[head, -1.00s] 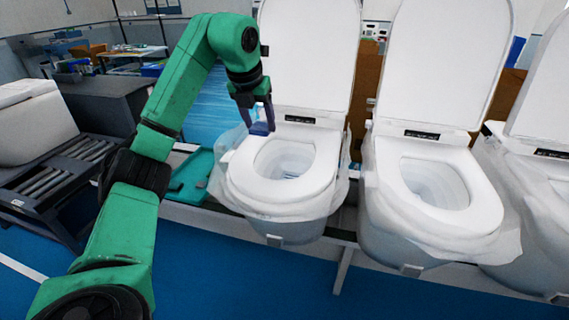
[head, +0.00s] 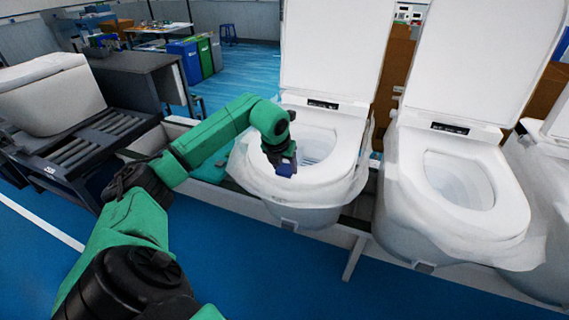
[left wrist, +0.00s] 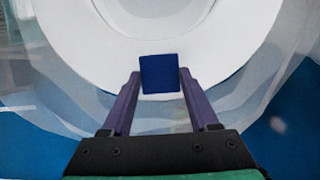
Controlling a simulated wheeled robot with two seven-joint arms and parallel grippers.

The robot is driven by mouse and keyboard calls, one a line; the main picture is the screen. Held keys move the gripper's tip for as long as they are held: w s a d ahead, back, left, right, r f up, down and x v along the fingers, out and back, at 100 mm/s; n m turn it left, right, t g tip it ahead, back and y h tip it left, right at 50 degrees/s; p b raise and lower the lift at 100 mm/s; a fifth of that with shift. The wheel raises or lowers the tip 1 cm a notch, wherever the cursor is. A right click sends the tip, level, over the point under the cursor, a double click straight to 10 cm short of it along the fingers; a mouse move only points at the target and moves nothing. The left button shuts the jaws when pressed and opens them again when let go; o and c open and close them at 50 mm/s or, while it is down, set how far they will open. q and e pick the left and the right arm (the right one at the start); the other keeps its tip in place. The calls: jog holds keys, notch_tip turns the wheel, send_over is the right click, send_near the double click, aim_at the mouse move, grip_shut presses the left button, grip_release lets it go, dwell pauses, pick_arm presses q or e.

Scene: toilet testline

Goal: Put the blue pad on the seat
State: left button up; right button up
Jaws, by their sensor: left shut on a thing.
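The blue pad (left wrist: 160,74) is a small dark blue square held between the two fingertips of my left gripper (left wrist: 159,88). In the head view, my left gripper (head: 283,158) and the blue pad (head: 286,169) are over the left front part of the seat (head: 318,182) of the nearest toilet. In the left wrist view the white seat (left wrist: 205,65) lies behind the pad, near its front rim. I cannot tell whether the pad touches the seat. My right gripper is not in view.
The toilet lid (head: 333,55) stands raised behind the seat. Clear plastic film (head: 250,178) hangs around the bowl. A second toilet (head: 455,185) stands close on the right. A roller conveyor (head: 85,150) with a white tank is at the left.

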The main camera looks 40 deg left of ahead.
pick_arm(q)
jog(key=shift+w+f, duration=0.1)
jog(key=shift+w, duration=0.05)
jog(key=o, duration=1.3)
jog(key=shift+w+f, duration=0.1)
jog(key=b+v, duration=0.2)
jog(key=v, duration=1)
jog(key=shift+d, duration=0.1)
